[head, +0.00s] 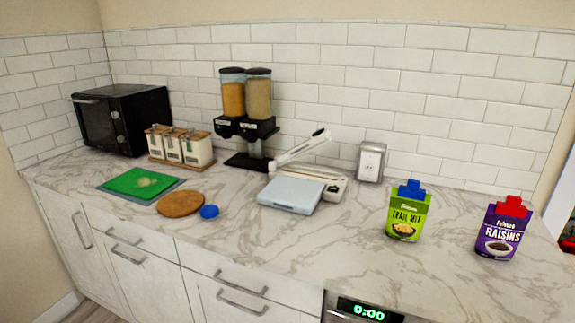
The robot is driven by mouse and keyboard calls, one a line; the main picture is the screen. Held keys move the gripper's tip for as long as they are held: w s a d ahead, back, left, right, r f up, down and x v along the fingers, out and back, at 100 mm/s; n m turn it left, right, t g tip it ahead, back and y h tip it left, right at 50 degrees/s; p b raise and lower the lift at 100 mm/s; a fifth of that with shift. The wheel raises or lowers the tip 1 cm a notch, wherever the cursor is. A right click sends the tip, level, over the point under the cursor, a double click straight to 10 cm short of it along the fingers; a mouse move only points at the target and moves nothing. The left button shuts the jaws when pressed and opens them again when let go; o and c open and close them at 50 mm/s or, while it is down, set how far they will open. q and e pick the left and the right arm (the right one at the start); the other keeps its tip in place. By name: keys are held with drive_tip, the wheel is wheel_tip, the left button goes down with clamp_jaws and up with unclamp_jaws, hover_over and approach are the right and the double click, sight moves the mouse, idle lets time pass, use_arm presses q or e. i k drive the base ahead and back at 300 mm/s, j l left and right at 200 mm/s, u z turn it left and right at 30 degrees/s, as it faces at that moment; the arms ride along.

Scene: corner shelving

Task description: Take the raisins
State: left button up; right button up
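The raisins (499,232) are in a purple pouch labelled "RAISINS" with a red clip on top. The pouch stands upright on the marble counter near its right end in the head view. Nothing touches it. Neither of my grippers shows in the head view.
A green trail mix pouch (408,215) with a blue clip stands left of the raisins. Further left are a scale (291,195), a wooden board (181,203), a blue lid (209,212), a dispenser (247,122), canisters (181,147) and a black microwave (122,119). The counter (330,260) between the pouches is clear.

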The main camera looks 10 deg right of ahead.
sight(498, 237)
drive_tip(key=z, duration=1.65)
drive_tip(key=i+l, duration=0.1)
drive_tip(key=l, duration=0.35)
drive_tip(key=i+l+u, duration=0.1)
drive_tip(key=l, duration=0.35)
